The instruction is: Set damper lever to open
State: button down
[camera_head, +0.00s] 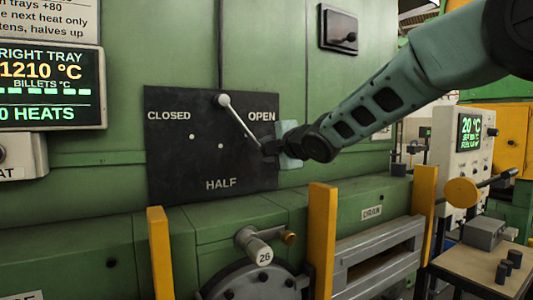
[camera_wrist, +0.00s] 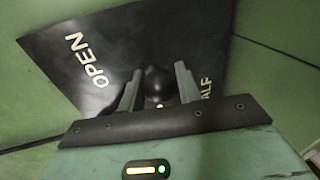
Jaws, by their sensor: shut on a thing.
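The damper lever (camera_head: 238,118) is a pale rod on a black plate (camera_head: 170,175) marked CLOSED at left, OPEN at right and HALF at the bottom. It slants from its pale round upper end down to the right, below the word OPEN. My gripper (camera_head: 272,148) is at its lower right end. In the wrist view the lever's dark round knob (camera_wrist: 157,84) sits between the two fingers, and my gripper is shut on it. The fingers hide part of the knob and the rod is not clear there.
Yellow posts (camera_head: 322,240) stand in front of the furnace below the plate. A round hatch with a handle tagged 26 (camera_head: 258,250) is below. A display (camera_head: 50,85) hangs at left. A small table (camera_head: 475,268) with several dark billets stands at lower right.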

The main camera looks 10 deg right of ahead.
jog(key=shift+d+r, duration=0.1)
jog(key=shift+r, duration=0.1)
jog(key=c, duration=1)
grip_release()
jog(key=shift+f, duration=0.1)
jog(key=b+v, duration=0.2)
jog(key=v, duration=1.5)
jog(key=shift+s, duration=0.2)
